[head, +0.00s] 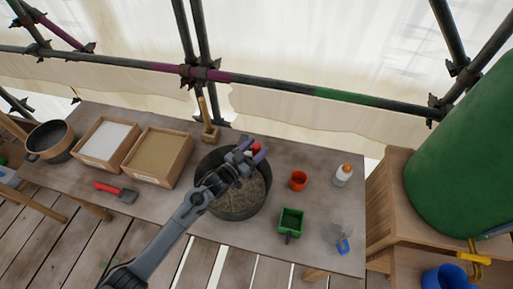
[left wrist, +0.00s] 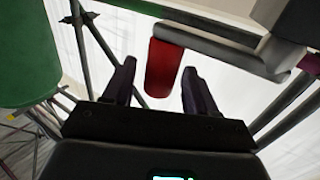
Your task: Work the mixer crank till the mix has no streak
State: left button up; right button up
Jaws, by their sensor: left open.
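The mixer tub (head: 233,213) is a dark round pan on the table, holding a grey-brown, speckled mix (head: 246,197). Part of the mix is hidden by my left arm, and I cannot tell whether it has streaks. The crank's red grip (head: 255,148) shows at the tub's far side; in the left wrist view the red grip (left wrist: 163,68) hangs from a grey crank bar (left wrist: 205,43). My left gripper (head: 253,153) is open at the grip, which appears between its dark fingers (left wrist: 160,88) but not clamped. My right gripper is not in view.
Left of the tub are a sand-coloured tray (head: 158,157), a white-filled tray (head: 105,142), a dark pot (head: 50,141) and a red-handled tool (head: 107,187). Scaffold rails (head: 270,83) run behind.

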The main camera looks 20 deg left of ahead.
pick_arm(q)
jog(key=shift+w+d, duration=0.15)
jog(key=shift+w, duration=0.2)
grip_shut()
jog(key=shift+s, duration=0.1)
